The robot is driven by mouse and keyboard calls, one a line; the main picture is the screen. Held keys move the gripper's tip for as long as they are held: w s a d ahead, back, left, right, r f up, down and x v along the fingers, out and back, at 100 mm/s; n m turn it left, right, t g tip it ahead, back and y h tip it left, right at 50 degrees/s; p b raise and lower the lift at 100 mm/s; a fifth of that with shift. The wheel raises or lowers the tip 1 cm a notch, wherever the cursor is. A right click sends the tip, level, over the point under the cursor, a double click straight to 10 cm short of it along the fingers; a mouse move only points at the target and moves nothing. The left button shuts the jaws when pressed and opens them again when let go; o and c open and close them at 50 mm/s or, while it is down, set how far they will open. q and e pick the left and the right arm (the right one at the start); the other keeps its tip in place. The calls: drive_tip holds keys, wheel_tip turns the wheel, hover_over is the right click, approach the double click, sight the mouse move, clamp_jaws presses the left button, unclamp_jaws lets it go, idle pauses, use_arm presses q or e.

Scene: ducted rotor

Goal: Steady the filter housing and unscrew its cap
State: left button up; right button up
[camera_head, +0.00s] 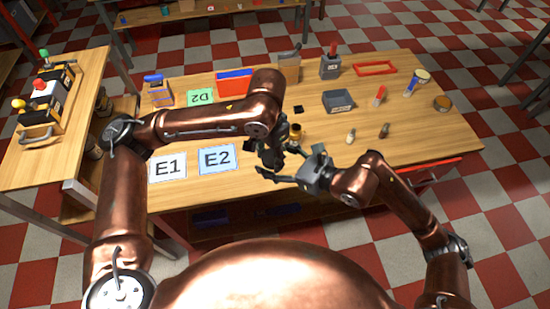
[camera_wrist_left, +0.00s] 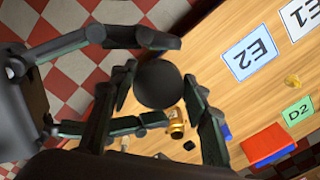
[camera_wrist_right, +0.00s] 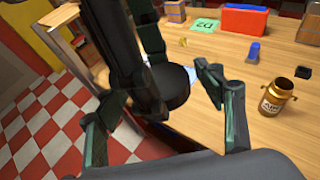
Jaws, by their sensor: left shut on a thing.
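My left gripper (camera_head: 270,158) is shut on a black cylinder, which I take to be the filter housing (camera_wrist_left: 158,84), and holds it above the front of the table. Its round black end, probably the cap (camera_wrist_right: 177,90), faces my right gripper in the right wrist view. My right gripper (camera_head: 282,170) is open, with its fingers spread on either side of that end. No clear contact shows. The seam between cap and housing cannot be made out, and the left fingers hide part of the body.
A brass jar labelled AIR (camera_wrist_right: 275,97) stands on the table (camera_head: 420,130) just beyond the grippers. Cards E1 (camera_head: 167,167) and E2 (camera_head: 217,159) lie at the left front. A grey bin (camera_head: 338,102), red frame (camera_head: 375,68) and several small items stand farther back.

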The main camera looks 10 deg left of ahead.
drive_tip(key=shift+s, duration=0.1)
drive_tip(key=c, duration=1.1)
use_arm(q)
drive_tip(key=o, duration=1.4)
drive_tip(key=shift+c, duration=0.2)
use_arm(e)
drive_tip(key=shift+c, duration=0.2)
